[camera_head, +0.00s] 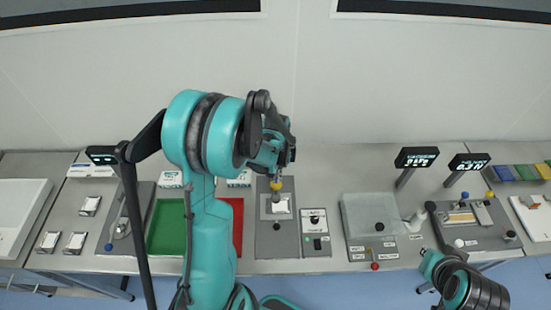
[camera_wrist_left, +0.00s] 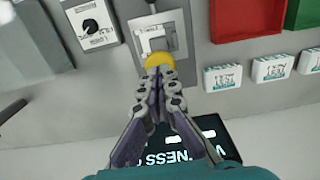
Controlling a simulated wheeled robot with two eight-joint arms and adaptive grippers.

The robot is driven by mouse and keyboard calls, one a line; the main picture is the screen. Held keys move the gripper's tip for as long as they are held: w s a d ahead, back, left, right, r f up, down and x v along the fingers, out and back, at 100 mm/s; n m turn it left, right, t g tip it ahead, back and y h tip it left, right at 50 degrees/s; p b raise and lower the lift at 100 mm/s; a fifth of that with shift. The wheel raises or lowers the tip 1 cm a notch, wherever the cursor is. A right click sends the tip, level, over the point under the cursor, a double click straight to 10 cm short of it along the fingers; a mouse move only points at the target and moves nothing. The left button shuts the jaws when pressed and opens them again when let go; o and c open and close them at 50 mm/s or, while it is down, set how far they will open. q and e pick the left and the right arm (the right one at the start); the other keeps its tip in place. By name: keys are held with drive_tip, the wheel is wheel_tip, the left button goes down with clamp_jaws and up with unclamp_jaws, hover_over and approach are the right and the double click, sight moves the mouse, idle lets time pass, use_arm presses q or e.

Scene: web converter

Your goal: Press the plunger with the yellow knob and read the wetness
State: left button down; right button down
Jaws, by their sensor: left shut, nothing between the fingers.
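The yellow knob (camera_head: 275,184) tops the plunger of the grey device (camera_head: 263,240) in the middle of the bench. A white square piece (camera_head: 280,205) lies on that device, and it also shows in the left wrist view (camera_wrist_left: 158,40). My left gripper (camera_wrist_left: 155,73) is shut and empty, its fingertips right at the yellow knob (camera_wrist_left: 160,60). I cannot tell whether they press it. A black display (camera_wrist_left: 165,150) with "NESS" lettering lies behind the fingers, which hide part of it; no reading is legible. My right gripper is not in view.
A control box with a dial (camera_head: 315,222) adjoins the device on the right. Red (camera_head: 237,225) and green trays (camera_head: 166,225) lie to the left. Small white boxes (camera_wrist_left: 222,77) stand near the device. Part of my right arm is at lower right.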

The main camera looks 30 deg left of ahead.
sight(276, 186)
use_arm(q)
drive_tip(key=shift+f, duration=0.15)
drive_tip(key=shift+f+b, duration=3.15)
drive_tip(key=shift+r, duration=0.1)
drive_tip(key=shift+r+p, duration=2.9)
drive_tip(key=shift+r, duration=1.65)
drive_tip(key=s+d+f+m+t+b, duration=0.6)
drive_tip(key=s+d+f+b, duration=0.4)
drive_tip(key=b, duration=1.8)
wheel_tip(276, 186, down, 4)
drive_tip(key=shift+s+d+r+t, duration=0.1)
drive_tip(key=shift+s+d+t, duration=0.2)
drive_tip(key=shift+s+t, duration=0.3)
